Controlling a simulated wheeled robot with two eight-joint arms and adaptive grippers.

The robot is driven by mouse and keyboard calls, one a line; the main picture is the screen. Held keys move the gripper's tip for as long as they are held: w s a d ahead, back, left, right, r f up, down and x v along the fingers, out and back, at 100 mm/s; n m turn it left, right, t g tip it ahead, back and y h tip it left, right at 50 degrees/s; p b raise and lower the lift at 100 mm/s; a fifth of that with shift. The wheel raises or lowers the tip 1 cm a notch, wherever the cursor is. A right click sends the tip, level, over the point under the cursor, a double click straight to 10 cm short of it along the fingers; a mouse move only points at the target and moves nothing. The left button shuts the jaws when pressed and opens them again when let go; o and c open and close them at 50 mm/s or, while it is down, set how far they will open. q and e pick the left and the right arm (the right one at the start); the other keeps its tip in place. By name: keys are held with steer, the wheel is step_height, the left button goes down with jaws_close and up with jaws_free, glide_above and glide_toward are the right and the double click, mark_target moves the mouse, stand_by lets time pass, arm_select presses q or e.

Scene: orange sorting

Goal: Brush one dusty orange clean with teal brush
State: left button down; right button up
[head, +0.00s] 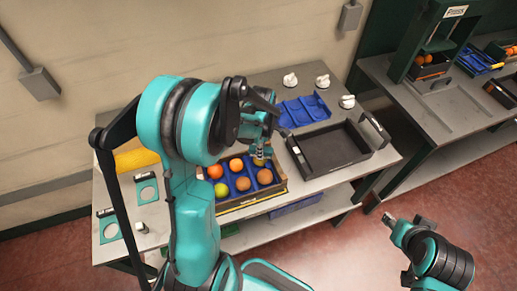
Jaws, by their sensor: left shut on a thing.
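My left gripper (258,148) is over the back right of a crate (253,207) with blue dividers. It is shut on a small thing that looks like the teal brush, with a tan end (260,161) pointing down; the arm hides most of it. In the crate lie two bright oranges (236,165) (215,171), a yellow-green fruit (221,190), and two duller, brownish oranges (243,184) (264,176). I cannot tell whether the brush touches a fruit. My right gripper (391,219) is off the table at the lower right; its jaws are too small to read.
A black tray (335,150) stands right of the crate, with a blue divided tray (303,110) behind it. Several white knob-like items (290,80) line the back. A yellow roll (135,159) lies left. Another bench (450,108) with a press stands right.

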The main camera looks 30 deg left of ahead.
arm_select(q)
steer(key=shift+s+a, duration=0.25)
steer(key=shift+a, duration=0.4)
steer(key=shift+s+a, duration=0.2)
steer(key=shift+a, duration=0.45)
steer(key=shift+w+d, duration=0.25)
steer(key=shift+d, duration=0.4)
steer(key=shift+w+d, duration=0.2)
steer(key=shift+d, duration=0.45)
steer(key=shift+s+a+b, duration=0.2)
steer(key=shift+s+a, duration=0.05)
steer(key=shift+a, duration=0.4)
steer(key=shift+s+a+b, duration=0.15)
steer(key=shift+s+a, duration=0.05)
steer(key=shift+a, duration=0.45)
steer(key=shift+w+d, duration=0.25)
steer(key=shift+d, duration=0.4)
steer(key=shift+w+d, duration=0.2)
steer(key=shift+d, duration=0.45)
steer(key=shift+s+a, duration=0.25)
steer(key=shift+a, duration=0.4)
steer(key=shift+s+a, duration=0.2)
steer(key=shift+a, duration=0.45)
steer(key=shift+w+d+b, duration=0.25)
steer(key=shift+d+b, duration=0.1)
steer(key=shift+d, duration=0.3)
